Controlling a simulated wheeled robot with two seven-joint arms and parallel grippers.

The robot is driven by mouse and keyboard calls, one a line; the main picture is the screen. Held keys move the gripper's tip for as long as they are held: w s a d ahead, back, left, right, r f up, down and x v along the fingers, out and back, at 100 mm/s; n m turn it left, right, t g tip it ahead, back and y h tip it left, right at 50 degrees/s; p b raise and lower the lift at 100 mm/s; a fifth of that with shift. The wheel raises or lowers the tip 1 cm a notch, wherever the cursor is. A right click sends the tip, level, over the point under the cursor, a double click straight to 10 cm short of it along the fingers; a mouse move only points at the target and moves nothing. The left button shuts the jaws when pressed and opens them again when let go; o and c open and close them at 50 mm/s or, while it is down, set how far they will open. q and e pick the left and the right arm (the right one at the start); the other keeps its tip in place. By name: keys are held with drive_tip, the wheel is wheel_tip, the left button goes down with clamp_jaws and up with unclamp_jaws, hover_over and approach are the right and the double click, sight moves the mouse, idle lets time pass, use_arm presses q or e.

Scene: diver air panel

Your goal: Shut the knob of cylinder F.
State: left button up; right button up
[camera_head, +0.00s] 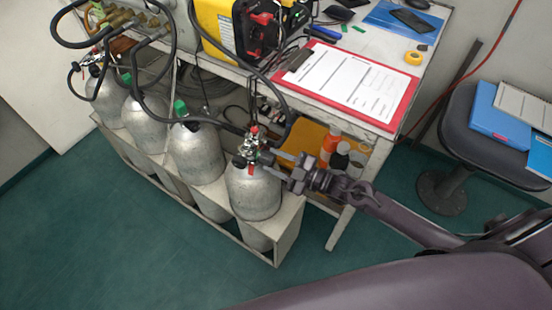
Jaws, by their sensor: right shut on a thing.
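Several silver-grey gas cylinders stand in a row in a pale rack. The nearest one, at the right end (253,195), has a metal valve with red parts (252,135) on top. I can read no letter on any cylinder, so I cannot tell by label which is F. My right gripper (269,159) comes in from the right and is shut at the side of this cylinder's valve, on what looks like its dark knob. The fingers largely hide the knob, and its turn position cannot be told. My left gripper is not in view.
The rack (287,236) stands against a table with a red clipboard (347,85) and a yellow-black device (235,30). Black hoses run over the other cylinders. Bottles (330,145) stand on the shelf behind my gripper. A dark stool (452,125) is at right. The green floor in front is clear.

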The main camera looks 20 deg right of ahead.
drive_tip(key=m+p, duration=0.2)
drive_tip(key=m, duration=0.3)
drive_tip(key=shift+m, duration=0.4)
drive_tip(key=m+p, duration=0.2)
drive_tip(key=m, duration=0.4)
drive_tip(key=m+p, duration=0.2)
drive_tip(key=m, duration=0.4)
drive_tip(key=shift+g, duration=0.3)
drive_tip(key=m+p, duration=0.1)
drive_tip(key=m, duration=0.4)
drive_tip(key=shift+m, duration=0.3)
drive_tip(key=o, duration=1)
drive_tip(key=v, duration=0.7)
drive_tip(key=shift+s+d, duration=0.25)
drive_tip(key=shift+d, duration=0.1)
